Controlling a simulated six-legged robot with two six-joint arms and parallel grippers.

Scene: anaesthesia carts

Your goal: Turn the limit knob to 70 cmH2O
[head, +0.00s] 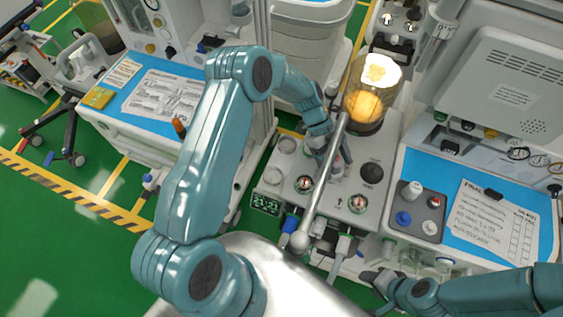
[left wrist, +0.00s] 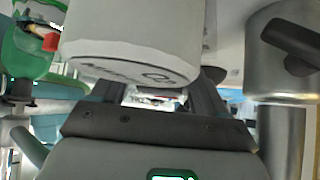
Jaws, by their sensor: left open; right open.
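In the head view a white machine panel (head: 333,215) stands at the centre with a dark round knob (head: 372,172) on its right part. I cannot read which control is the limit knob, or any setting. My left gripper (head: 336,172) is open just above this panel, left of the dark knob and apart from it. The left wrist view shows its dark fingers spread (left wrist: 155,98), with a large pale cylinder (left wrist: 133,38) with dark lettering close beside them. The lettering is not readable. My right gripper (head: 382,284) is open and empty in front of the panel.
Two round gauges (head: 304,184) and a clear canister (head: 368,100) are close by. The right cart's blue top (head: 430,170) carries a small knob block (head: 418,212) and a paper checklist (head: 490,222).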

